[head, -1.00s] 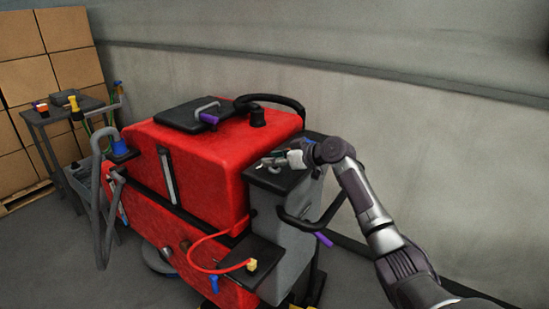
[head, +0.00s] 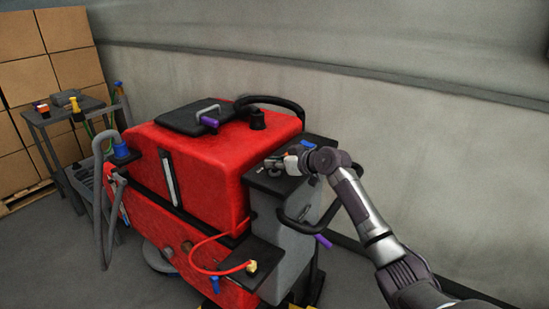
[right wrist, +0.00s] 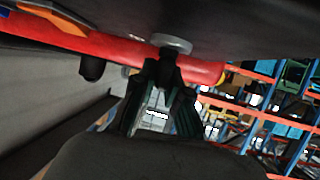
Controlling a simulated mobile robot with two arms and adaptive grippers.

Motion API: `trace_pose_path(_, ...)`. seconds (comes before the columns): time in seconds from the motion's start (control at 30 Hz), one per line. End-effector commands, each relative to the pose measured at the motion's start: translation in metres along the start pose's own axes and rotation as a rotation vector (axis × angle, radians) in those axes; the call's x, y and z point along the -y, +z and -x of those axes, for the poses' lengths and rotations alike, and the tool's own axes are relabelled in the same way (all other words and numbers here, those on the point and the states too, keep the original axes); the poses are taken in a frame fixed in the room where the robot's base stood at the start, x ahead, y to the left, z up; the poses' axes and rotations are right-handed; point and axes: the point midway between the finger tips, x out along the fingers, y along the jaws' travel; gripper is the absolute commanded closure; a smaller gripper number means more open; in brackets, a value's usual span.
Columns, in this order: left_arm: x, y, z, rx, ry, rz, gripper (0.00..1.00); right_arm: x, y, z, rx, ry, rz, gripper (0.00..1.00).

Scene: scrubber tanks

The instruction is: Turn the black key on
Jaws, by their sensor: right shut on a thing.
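The red floor scrubber (head: 200,175) stands in the middle of the head view, with a dark control panel (head: 268,184) on top of its grey rear column. My right gripper (head: 275,161) is over this panel. In the right wrist view, the fingers (right wrist: 160,85) are closed on the small black key (right wrist: 164,62), which sits against a round grey switch base (right wrist: 172,43). The fingers hide most of the key, and its exact angle is hard to tell. In the head view the key is hidden by the gripper. My left gripper is out of view.
A black handlebar (head: 292,220) loops out beside the panel below my right arm. A blue part (head: 308,144) shows behind the gripper. A red hose (head: 195,255) curves to a lower shelf. A grey wall stands behind; a side table (head: 65,115) is at left.

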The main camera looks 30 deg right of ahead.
Motion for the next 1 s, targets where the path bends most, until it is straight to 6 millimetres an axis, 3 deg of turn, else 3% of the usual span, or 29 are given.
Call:
trace_pose_path(0.03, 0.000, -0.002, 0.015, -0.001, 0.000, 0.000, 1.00, 0.002, -0.006, 0.003, 0.002, 0.030, -0.012, 1.00)
trace_pose_path(0.3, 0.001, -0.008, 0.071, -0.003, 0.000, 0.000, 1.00, 0.004, -0.010, 0.003, 0.001, 0.251, -0.110, 1.00)
trace_pose_path(0.5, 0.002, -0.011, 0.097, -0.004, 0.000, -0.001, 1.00, 0.005, -0.006, 0.000, 0.000, 0.424, -0.189, 1.00)
trace_pose_path(0.67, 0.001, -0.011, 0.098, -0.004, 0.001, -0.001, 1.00, 0.004, -0.002, -0.002, -0.003, 0.555, -0.244, 1.00)
trace_pose_path(1.0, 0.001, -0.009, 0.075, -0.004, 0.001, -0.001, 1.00, 0.003, 0.002, -0.003, -0.002, 0.765, -0.325, 1.00)
